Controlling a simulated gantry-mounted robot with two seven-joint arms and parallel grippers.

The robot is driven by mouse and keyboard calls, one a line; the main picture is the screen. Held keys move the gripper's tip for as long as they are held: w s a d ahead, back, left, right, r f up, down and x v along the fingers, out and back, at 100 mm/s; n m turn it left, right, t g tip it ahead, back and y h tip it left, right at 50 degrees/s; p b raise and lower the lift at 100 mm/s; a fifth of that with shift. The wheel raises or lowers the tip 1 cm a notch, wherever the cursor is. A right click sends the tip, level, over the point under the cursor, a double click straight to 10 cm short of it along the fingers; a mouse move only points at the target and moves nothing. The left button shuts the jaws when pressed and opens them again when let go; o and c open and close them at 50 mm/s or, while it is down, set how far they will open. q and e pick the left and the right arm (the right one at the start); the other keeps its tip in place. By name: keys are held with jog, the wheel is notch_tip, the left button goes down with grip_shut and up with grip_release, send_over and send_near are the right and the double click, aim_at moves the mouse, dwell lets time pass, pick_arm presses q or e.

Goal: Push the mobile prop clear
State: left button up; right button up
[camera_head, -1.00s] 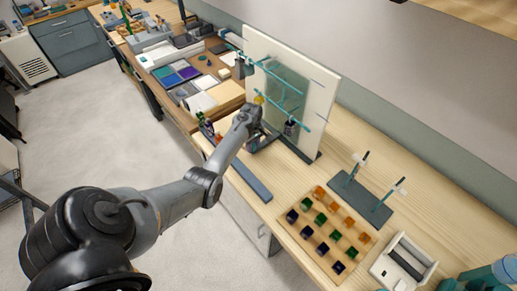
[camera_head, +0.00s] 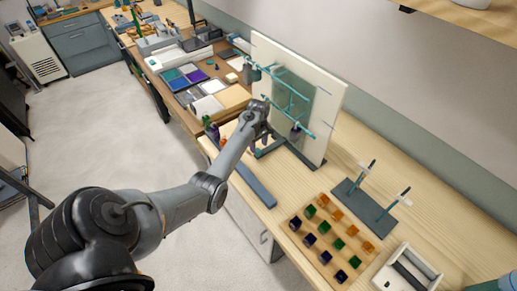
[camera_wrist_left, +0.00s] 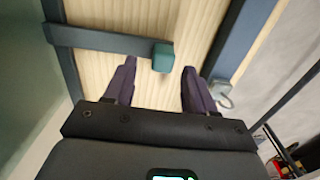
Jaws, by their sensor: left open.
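My left gripper (camera_head: 262,141) is in front of the upright cream board (camera_head: 335,110), low over the wooden bench. In the left wrist view my left gripper (camera_wrist_left: 159,68) has its two dark purple fingers spread apart. A small teal block (camera_wrist_left: 162,57) at the end of a dark blue bar (camera_wrist_left: 100,38) shows between and just beyond the fingertips. I cannot tell whether they touch it. Teal glass rods (camera_head: 288,115) run across the board's greenish panel. Which piece is the mobile prop is not clear. My right gripper is not seen.
A dark strip (camera_head: 252,184) lies along the bench's front edge. A wooden tray (camera_head: 310,258) with several coloured cubes, a dark stand (camera_head: 362,203) with upright rods and a white box (camera_head: 425,270) stand to the right. A pale hook (camera_wrist_left: 222,94) is beside the right-hand finger.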

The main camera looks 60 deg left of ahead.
pick_arm(q)
notch_tip(320, 180, up, 7)
jog(key=shift+f, duration=0.15)
dwell(0.5)
jog(key=s+d+r+m+t+y+p, duration=0.1)
jog(key=s+d+m+y+p, duration=0.1)
jog(key=s+d+m+p, duration=0.65)
jog(key=s+d+r+m+t+y+b, duration=0.1)
jog(key=d+m, duration=0.5)
jog(key=d, duration=0.8)
jog(key=s+d+r+m+h+p, duration=0.1)
jog(key=s+d+r+m, duration=0.2)
jog(key=d, duration=0.6)
jog(key=s+d+r+m+t+h+p, duration=0.1)
jog(key=s+d+r+m+h+p, duration=0.1)
jog(key=s+d+r+m, duration=0.2)
jog(key=s+d+r, duration=0.1)
jog(key=s+d, duration=0.2)
jog(key=d, duration=0.1)
jog(key=shift+s+d+t, duration=0.3)
jog(key=shift+s+d, duration=0.05)
jog(key=shift+m, duration=0.25)
